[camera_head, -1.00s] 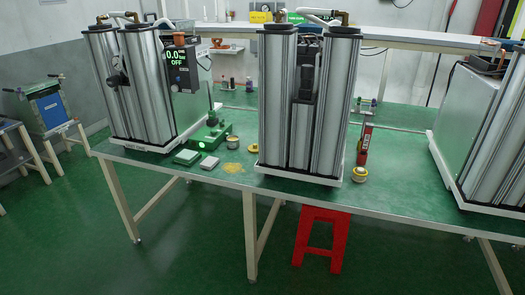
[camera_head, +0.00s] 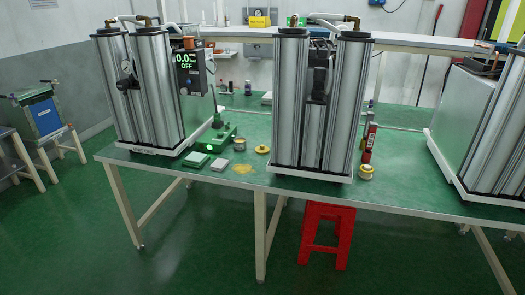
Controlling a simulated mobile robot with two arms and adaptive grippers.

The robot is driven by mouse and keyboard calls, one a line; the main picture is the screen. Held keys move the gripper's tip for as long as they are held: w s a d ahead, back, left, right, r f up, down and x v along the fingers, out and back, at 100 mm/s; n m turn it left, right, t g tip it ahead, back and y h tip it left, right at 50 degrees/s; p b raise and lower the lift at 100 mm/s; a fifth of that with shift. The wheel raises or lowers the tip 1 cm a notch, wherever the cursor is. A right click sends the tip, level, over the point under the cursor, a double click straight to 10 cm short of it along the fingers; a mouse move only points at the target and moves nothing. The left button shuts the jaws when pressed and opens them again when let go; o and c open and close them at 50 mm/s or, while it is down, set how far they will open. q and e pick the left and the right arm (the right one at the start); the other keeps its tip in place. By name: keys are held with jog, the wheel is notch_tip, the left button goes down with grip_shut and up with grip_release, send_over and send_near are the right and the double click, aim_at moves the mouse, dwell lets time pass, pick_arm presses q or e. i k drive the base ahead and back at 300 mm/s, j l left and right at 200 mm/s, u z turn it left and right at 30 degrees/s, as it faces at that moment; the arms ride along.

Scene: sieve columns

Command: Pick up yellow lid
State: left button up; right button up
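A small round yellow lid (camera_head: 262,149) lies on the green tabletop (camera_head: 225,195), just left of the middle column unit. It appears flat with a small raised part in its middle. A small pale jar (camera_head: 239,144) stands to its left. A yellow patch (camera_head: 242,169), perhaps powder, is on the table in front of the lid. Another small jar with a yellow top (camera_head: 366,172) stands right of the middle column unit. Neither of my grippers is in view.
Tall silver column units stand at left (camera_head: 145,90), middle (camera_head: 290,100) and right (camera_head: 500,130). A red stool (camera_head: 326,235) is under the table. The floor in front is clear.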

aim_at(261, 149)
jog(key=i+j+z, duration=0.35)
jog(key=i, duration=0.35)
jog(key=i+j+z, duration=0.35)
jog(key=i+j, duration=0.2)
jog(key=i, duration=0.1)
